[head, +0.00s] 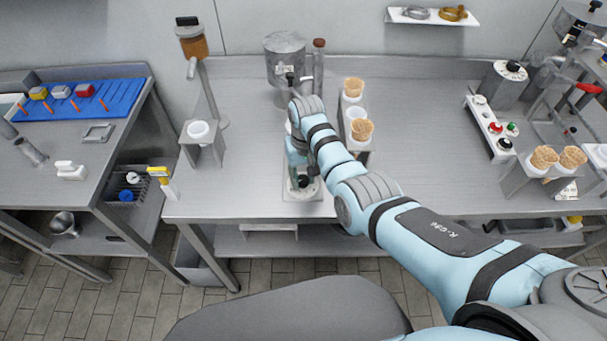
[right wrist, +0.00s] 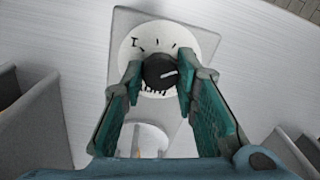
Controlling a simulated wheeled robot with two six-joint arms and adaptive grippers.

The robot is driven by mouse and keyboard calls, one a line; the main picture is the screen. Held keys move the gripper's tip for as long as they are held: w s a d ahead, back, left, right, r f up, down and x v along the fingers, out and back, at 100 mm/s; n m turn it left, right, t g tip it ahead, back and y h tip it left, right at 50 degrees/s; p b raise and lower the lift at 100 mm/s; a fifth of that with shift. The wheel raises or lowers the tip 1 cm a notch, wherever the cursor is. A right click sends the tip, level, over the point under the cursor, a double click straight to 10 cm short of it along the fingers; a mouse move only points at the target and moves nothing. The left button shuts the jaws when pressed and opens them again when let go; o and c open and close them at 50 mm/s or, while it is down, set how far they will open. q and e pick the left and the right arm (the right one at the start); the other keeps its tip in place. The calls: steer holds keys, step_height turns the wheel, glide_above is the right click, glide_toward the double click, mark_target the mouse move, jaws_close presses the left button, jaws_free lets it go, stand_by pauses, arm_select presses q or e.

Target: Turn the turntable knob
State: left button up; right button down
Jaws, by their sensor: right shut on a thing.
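The turntable knob (right wrist: 159,70) is a black round knob with a white pointer line, set on a white dial (right wrist: 185,40) with black marks. The dial sits on a grey plate (right wrist: 124,22), which shows at the table's front edge in the head view (head: 303,194). My right gripper (right wrist: 160,75) has one teal finger on each side of the knob and is shut on it. In the head view, my right gripper (head: 302,172) points down over the dial plate and partly hides it. The pointer points to the right in the right wrist view. My left gripper is not in view.
A holder with cones (head: 354,88) stands just right of my right arm. A grey metal canister (head: 285,58) stands behind the gripper. A stand with a white cup (head: 199,133) is to the left. The table is clear between that stand and the dial plate.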

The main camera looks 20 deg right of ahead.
steer(key=n+p, duration=0.1)
steer(key=n, duration=0.3)
steer(key=n+p, duration=0.1)
steer(key=n, duration=0.4)
steer(key=shift+w, duration=0.1)
steer(key=n, duration=0.6)
steer(key=shift+n, duration=0.4)
steer(key=n, duration=0.7)
steer(key=shift+h, duration=0.3)
steer(key=c, duration=1.2)
jaws_free()
steer(key=shift+c, duration=0.2)
